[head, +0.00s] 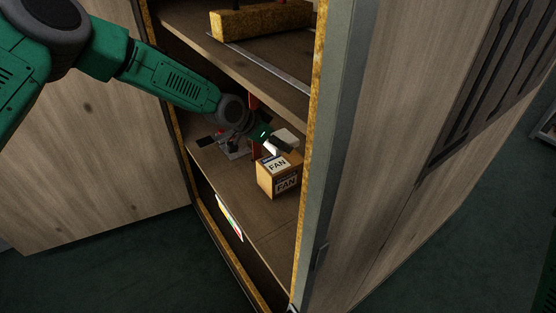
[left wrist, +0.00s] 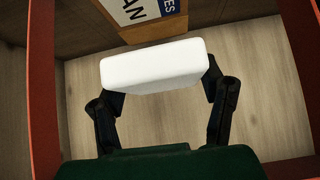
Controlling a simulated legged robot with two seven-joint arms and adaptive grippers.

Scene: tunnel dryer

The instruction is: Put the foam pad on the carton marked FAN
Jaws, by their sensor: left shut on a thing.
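The carton marked FAN (head: 265,178) stands on the lower shelf in the head view, with labels on its top and front. Part of it shows at the top of the left wrist view (left wrist: 155,33). My left gripper (head: 283,145) is just behind and above the carton in the head view. In the left wrist view my left gripper (left wrist: 168,88) is shut on the white foam pad (left wrist: 155,67), one finger at each side. The pad also shows in the head view (head: 288,136), partly hidden by a dark finger. My right gripper is not in view.
The cabinet's upper shelf (head: 266,67) lies above my left forearm and bears a yellowish block (head: 262,20). A frame post (head: 316,110) stands right of the carton. Small dark and grey items (head: 232,147) lie left of it. The lower shelf's front (head: 255,215) is bare.

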